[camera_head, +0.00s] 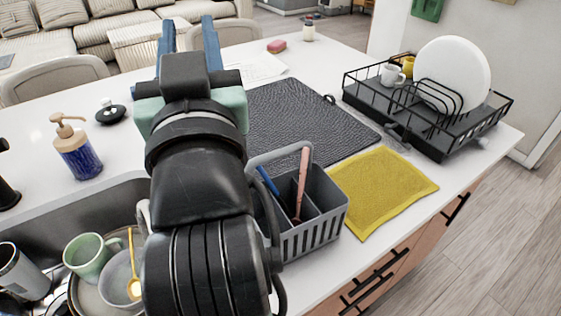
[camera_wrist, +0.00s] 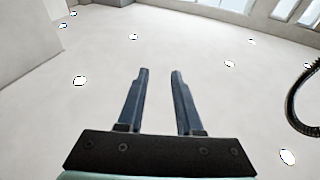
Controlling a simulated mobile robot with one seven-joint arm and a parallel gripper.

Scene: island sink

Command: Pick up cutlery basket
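The cutlery basket (camera_head: 315,219) is grey with slatted sides and an arched handle. It stands upright on the white counter beside the sink, with a blue-handled and a pink-handled utensil in it. My arm hides its left part in the head view. My gripper (camera_head: 189,38) is raised above the counter, beyond the basket and pointing away from it. In the wrist view, my gripper (camera_wrist: 160,72) has its two blue fingers apart with nothing between them; only the ceiling shows behind.
A yellow cloth (camera_head: 382,190) lies right of the basket and a dark drying mat (camera_head: 300,120) behind it. A dish rack (camera_head: 430,141) with a white plate stands at the right. The sink holds a green mug (camera_head: 88,258). A soap dispenser (camera_head: 76,150) stands left.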

